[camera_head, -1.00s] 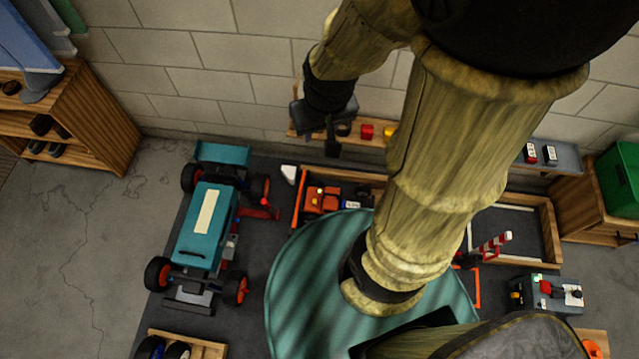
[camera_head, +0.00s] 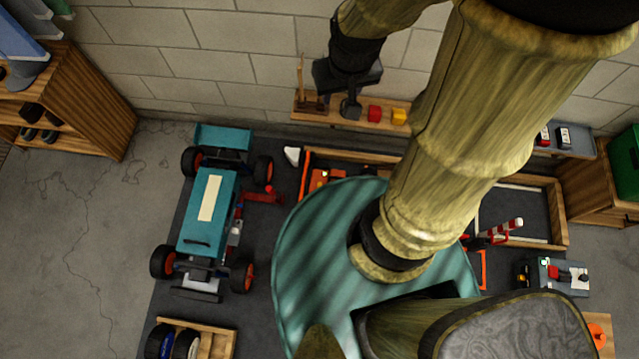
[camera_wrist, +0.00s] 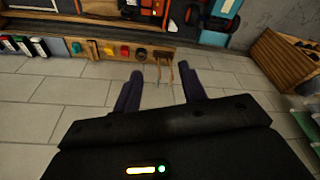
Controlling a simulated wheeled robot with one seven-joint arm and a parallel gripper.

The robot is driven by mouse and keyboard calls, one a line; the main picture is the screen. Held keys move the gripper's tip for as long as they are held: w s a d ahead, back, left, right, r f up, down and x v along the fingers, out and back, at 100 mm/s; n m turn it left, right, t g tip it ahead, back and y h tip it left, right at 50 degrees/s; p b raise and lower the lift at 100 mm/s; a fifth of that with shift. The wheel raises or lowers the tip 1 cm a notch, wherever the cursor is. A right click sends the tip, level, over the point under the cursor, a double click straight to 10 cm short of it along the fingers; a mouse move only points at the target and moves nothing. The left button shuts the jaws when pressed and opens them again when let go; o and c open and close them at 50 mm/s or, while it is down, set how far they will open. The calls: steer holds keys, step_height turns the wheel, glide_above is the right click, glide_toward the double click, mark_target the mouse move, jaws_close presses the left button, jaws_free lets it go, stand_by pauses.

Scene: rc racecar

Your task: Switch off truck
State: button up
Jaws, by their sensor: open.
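A teal vehicle with large black tyres and orange hubs (camera_head: 208,215) stands on the dark mat at the left of the head view. A red lever-like part (camera_head: 262,196) shows at its right side. An orange truck (camera_head: 322,178) sits in a wooden-framed bay, partly hidden by my body. I cannot tell which one is the truck meant, and no switch is clear on either. My gripper (camera_head: 350,107) is raised near the back wall, apart from both. In the wrist view its two fingers (camera_wrist: 160,78) are spread and empty; the teal vehicle (camera_wrist: 215,14) and orange truck (camera_wrist: 146,10) lie beyond.
A wall shelf (camera_head: 335,113) holds a red block (camera_head: 375,113) and a yellow block (camera_head: 399,116) close to my gripper. A grey control box with a red part (camera_head: 556,276) stands at right. A wooden rack (camera_head: 95,100) is at left. Floor left of the mat is clear.

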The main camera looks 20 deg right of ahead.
steer(key=w+f+m+g+b, duration=0.1)
steer(key=w+f+b, duration=0.3)
steer(key=f+b, duration=0.8)
steer(key=w+f+m+b, duration=0.1)
steer(key=w+f+b, duration=0.45)
steer(key=f, duration=1.05)
steer(key=w+f+m+g+b, duration=0.1)
steer(key=w+f+b, duration=0.2)
steer(key=f+b, duration=0.95)
steer(key=m+b, duration=0.2)
steer(key=b, duration=1.8)
glide_above(320, 184)
step_height(320, 184, down, 35)
steer(key=shift+g, duration=0.3)
steer(key=shift+f, duration=0.15)
step_height(320, 184, down, 17)
steer(key=b, duration=0.9)
steer(key=shift+f, duration=0.15)
jaws_close()
